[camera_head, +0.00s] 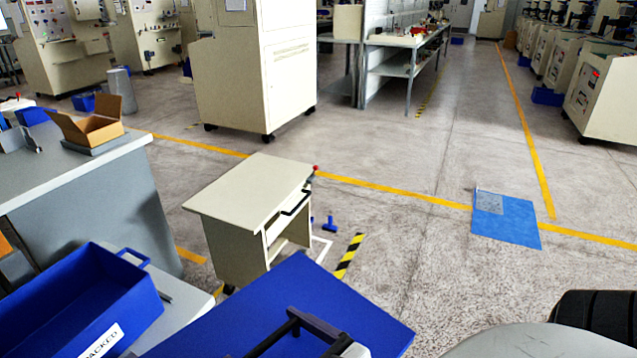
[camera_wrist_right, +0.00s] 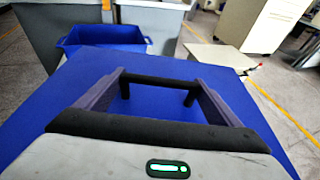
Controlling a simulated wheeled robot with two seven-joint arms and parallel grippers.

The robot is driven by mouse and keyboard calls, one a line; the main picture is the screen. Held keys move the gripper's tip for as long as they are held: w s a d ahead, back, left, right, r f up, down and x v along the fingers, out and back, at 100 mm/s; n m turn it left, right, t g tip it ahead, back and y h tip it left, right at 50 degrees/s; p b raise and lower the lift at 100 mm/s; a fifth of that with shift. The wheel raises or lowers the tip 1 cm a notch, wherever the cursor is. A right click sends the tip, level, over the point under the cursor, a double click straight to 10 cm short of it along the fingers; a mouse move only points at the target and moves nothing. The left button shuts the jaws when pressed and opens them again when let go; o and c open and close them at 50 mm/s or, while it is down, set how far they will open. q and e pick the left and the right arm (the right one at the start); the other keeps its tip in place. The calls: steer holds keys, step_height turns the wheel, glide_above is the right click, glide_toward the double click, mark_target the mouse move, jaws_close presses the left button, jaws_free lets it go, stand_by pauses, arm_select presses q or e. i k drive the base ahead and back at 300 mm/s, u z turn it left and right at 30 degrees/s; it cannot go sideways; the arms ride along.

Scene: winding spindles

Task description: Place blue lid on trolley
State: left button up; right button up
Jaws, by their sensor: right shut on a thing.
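The blue lid (camera_head: 290,290) is a flat blue panel in the lower middle of the head view. It also fills much of the right wrist view (camera_wrist_right: 50,120). My right gripper (camera_wrist_right: 158,84) is shut on the lid, and a black bar spans between its two fingers. In the head view, my right gripper (camera_head: 306,322) shows over the lid's lower part. The trolley (camera_head: 250,190) is a small cream cart with a flat, bare top and a black handle. It stands beyond the lid, and the lid's far corner overlaps its base in the picture. My left gripper is out of view.
A blue bin (camera_head: 90,310) marked PACKED stands on a grey surface at lower left. A grey table (camera_head: 90,170) with an open cardboard box (camera_head: 95,122) is left of the trolley. A tall cream cabinet (camera_head: 255,75) is behind. Floor to the right is mostly clear, with a blue mat (camera_head: 510,225).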

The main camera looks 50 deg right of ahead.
mark_target(253, 184)
steer(key=z, duration=0.75)
steer(key=i, duration=0.55)
steer(key=z, duration=1.15)
steer(key=i, duration=1.4)
steer(key=u, duration=1)
steer(key=i, duration=0.85)
steer(key=u, duration=0.85)
